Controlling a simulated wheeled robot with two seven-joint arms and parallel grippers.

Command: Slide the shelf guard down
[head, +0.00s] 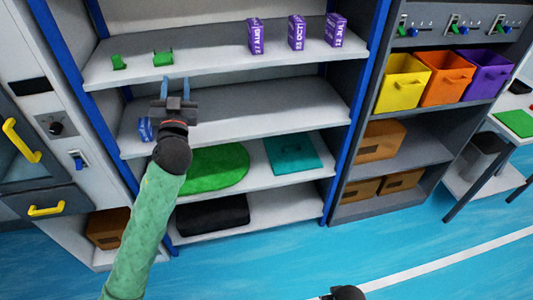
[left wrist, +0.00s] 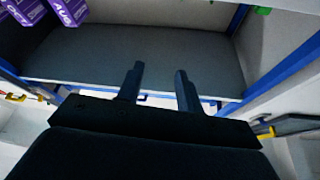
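The shelf unit (head: 349,110) with blue posts stands in front of me. I cannot clearly pick out a separate shelf guard on it. My left gripper (head: 176,86) is in front of the gap between the top white shelf (head: 215,65) and the grey-topped shelf (head: 270,105) below it. In the left wrist view its two dark fingers (left wrist: 159,72) stand apart with nothing between them, and a grey shelf surface (left wrist: 150,52) lies beyond.
Purple blocks (head: 297,32) and small green pieces (head: 163,58) stand on the top shelf. A small blue item (head: 145,130) is left of my wrist. A green mat (head: 215,168) and a teal item (head: 292,155) lie lower. Coloured bins (head: 403,84) are at right.

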